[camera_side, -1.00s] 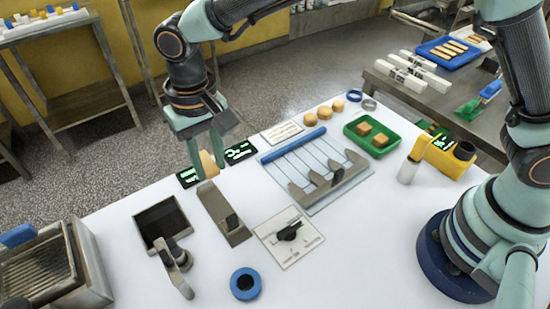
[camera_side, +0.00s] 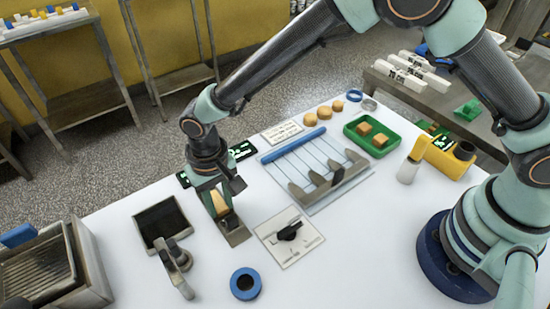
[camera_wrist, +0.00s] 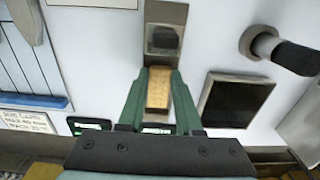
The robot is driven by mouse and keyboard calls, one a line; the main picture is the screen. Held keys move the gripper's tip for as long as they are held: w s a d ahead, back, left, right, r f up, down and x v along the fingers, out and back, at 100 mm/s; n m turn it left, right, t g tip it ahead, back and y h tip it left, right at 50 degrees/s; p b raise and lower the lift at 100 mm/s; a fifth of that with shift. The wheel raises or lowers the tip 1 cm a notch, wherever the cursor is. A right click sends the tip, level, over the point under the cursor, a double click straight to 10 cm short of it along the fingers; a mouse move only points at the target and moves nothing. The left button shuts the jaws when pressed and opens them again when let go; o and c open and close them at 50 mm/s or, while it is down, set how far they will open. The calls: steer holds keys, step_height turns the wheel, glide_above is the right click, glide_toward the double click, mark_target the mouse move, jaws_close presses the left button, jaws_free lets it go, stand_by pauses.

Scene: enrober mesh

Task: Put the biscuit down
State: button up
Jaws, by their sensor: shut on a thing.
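The biscuit (camera_side: 220,203) is a tan block held between the green fingers of my gripper (camera_side: 219,208), which is shut on it and points down. In the wrist view the biscuit (camera_wrist: 159,90) shows upright between the fingertips (camera_wrist: 159,73). It is over or at the near part of a narrow metal plate (camera_side: 240,238) with a dark block on it. The plate also shows in the wrist view (camera_wrist: 165,12), just beyond the fingertips. My gripper hides much of the plate in the side view, so I cannot tell whether the biscuit touches it.
A dark square pan (camera_side: 160,220) lies left of the plate. A white panel with a black knob (camera_side: 289,232) lies right. Behind it is a wire mesh rack with a blue bar (camera_side: 293,145). A green tray (camera_side: 381,148) holds two brown cubes. A blue ring (camera_side: 245,284) lies in front.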

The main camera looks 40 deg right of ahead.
steer(key=o, duration=1)
steer(key=shift+f, duration=0.1)
